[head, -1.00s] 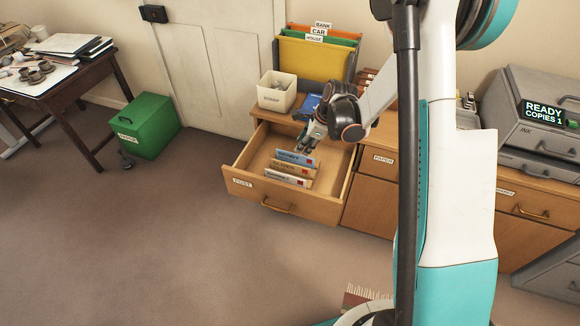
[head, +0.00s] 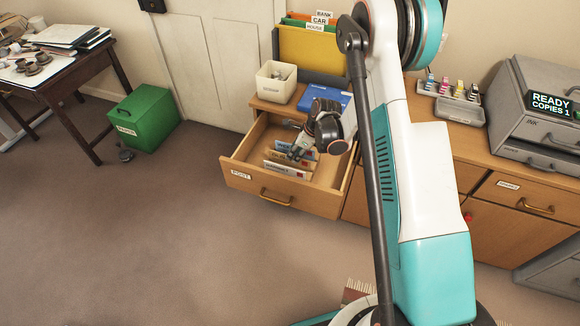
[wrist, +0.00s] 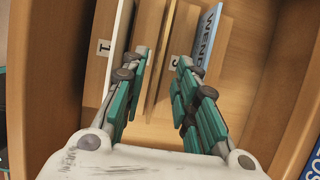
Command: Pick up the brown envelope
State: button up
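The brown envelope (head: 283,161) stands on edge in the open drawer (head: 240,176), between a blue envelope (head: 308,155) behind it and a white envelope (head: 287,170) in front. My gripper (head: 296,153) reaches down over the envelopes and hides part of them. In the wrist view my gripper (wrist: 162,60) is open, with one finger on each side of the brown envelope (wrist: 153,55), seen edge-on as a thin strip. The white envelope (wrist: 120,35) is left of the left finger. The blue envelope (wrist: 208,38) is beyond the right finger.
A cream bin (head: 276,82), a blue book (head: 325,101) and a folder rack (head: 305,52) stand on the cabinet top behind the drawer. A green box (head: 146,119) sits on the floor at left. The floor in front is clear.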

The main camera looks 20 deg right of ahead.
aim_at(290, 164)
jog(key=shift+b+x, duration=1.3)
jog(key=shift+x, duration=1.2)
jog(key=shift+a+r, duration=0.1)
jog(key=shift+a, duration=0.1)
jog(key=shift+f, duration=0.25)
grip_shut()
